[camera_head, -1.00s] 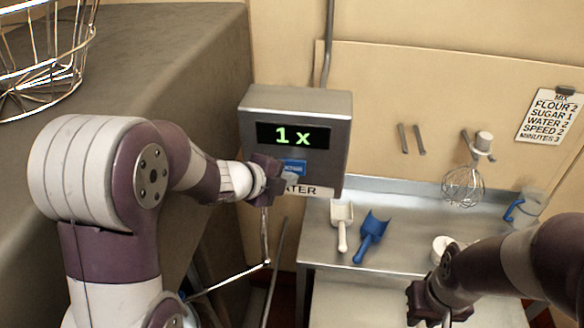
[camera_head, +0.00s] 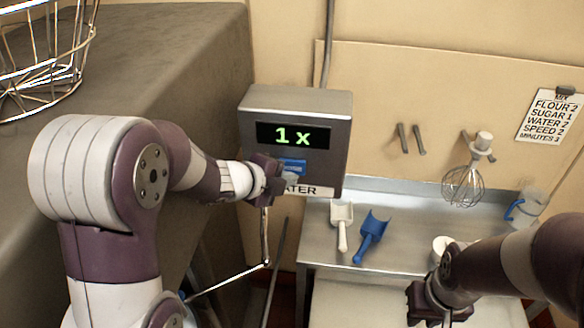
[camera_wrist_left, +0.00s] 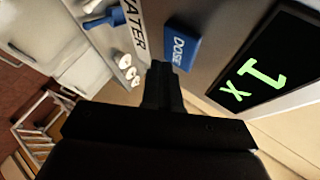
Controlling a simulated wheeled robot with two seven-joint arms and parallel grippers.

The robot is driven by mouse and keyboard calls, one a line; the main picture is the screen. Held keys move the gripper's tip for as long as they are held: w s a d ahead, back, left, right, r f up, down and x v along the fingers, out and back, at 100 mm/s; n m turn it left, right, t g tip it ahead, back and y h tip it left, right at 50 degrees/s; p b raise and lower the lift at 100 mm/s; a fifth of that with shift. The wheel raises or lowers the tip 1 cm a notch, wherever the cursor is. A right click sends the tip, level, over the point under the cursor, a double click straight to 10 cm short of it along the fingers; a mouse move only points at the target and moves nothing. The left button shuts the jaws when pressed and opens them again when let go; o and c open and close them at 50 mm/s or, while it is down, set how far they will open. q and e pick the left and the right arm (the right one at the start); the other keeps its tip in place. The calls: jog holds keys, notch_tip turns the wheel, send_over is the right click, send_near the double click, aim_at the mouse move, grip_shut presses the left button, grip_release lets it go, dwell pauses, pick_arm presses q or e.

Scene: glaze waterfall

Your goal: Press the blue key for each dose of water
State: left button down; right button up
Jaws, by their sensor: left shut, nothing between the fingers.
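The metal water dispenser box (camera_head: 330,110) is on the wall, its display (camera_head: 293,136) reading "1 x" in green. The blue key (camera_head: 293,165) is below the display, above a label ending in "ATER". In the left wrist view the blue key (camera_wrist_left: 181,47) reads "DOSE". My left gripper (camera_head: 286,180) is shut and empty, its tips close to the key's lower part; in the left wrist view the tips (camera_wrist_left: 158,70) are just beside the key. I cannot tell whether they touch it. My right gripper (camera_head: 430,300) is low at the right; its fingertips cannot be made out.
A white scoop (camera_head: 342,222) and a blue scoop (camera_head: 371,237) lie on the metal bench (camera_head: 320,246). A whisk (camera_head: 464,185) hangs on the wall beside a recipe sheet (camera_head: 551,116) listing water 2. A clear jug (camera_head: 525,209) stands at the right. A wire basket (camera_head: 40,65) is upper left.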

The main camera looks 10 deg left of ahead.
pick_arm(q)
jog(key=shift+w, duration=0.15)
jog(key=shift+w, duration=0.3)
jog(key=shift+w+p, duration=0.35)
jog(key=shift+w, duration=0.1)
dwell(0.7)
jog(key=shift+s, duration=0.1)
jog(key=shift+s+b, duration=0.3)
jog(key=shift+s, duration=0.55)
jog(key=shift+s, duration=0.1)
jog(key=shift+s+b, duration=0.65)
jog(key=shift+s, duration=1.7)
